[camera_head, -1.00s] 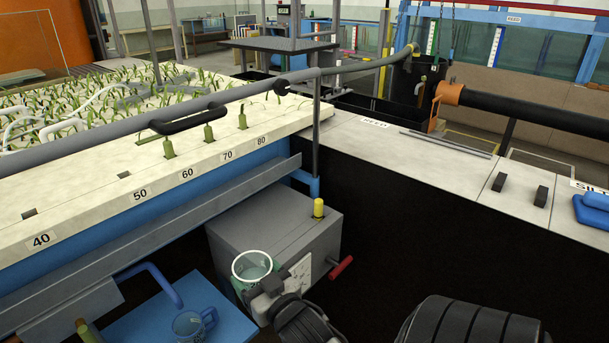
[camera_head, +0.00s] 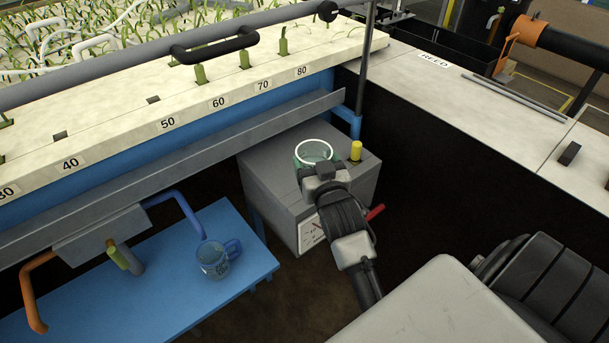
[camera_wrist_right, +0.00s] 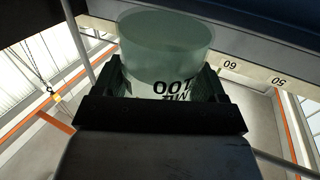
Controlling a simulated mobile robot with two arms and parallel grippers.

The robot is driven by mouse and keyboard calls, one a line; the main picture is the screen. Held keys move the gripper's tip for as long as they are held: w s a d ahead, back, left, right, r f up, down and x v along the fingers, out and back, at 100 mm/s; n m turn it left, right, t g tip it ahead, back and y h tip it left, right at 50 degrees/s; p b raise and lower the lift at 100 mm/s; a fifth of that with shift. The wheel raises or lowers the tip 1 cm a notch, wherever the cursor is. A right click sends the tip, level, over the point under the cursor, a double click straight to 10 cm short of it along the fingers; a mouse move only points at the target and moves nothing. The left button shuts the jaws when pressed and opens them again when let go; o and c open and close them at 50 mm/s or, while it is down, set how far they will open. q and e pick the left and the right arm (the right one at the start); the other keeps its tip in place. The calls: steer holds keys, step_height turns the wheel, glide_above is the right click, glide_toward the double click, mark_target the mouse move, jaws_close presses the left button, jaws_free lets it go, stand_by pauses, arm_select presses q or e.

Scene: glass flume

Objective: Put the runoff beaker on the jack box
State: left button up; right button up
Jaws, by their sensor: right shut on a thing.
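The clear beaker (camera_head: 314,152) with a white rim is held upright in my right gripper (camera_head: 322,167). In the right wrist view the beaker (camera_wrist_right: 165,48) sits between the two dark fingers, with dark print on its side. The grey jack box (camera_head: 275,207) stands below the flume edge. The beaker appears over the box's top. Whether its base touches the top is hidden by my gripper and wrist. My left gripper is out of view.
A yellow knob (camera_head: 356,150) stands on the box top, right of the beaker. A red handle (camera_head: 375,212) sticks out at the box's right. The flume's grey rail (camera_head: 200,155) runs just behind.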

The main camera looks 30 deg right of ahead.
steer(key=w+f, duration=0.1)
steer(key=w+a+f, duration=0.1)
steer(key=w, duration=0.1)
steer(key=shift+f+b, duration=0.35)
steer(key=shift+f, duration=1.6)
steer(key=shift+f, duration=0.2)
steer(key=o, duration=0.9)
steer(key=shift+r, duration=0.1)
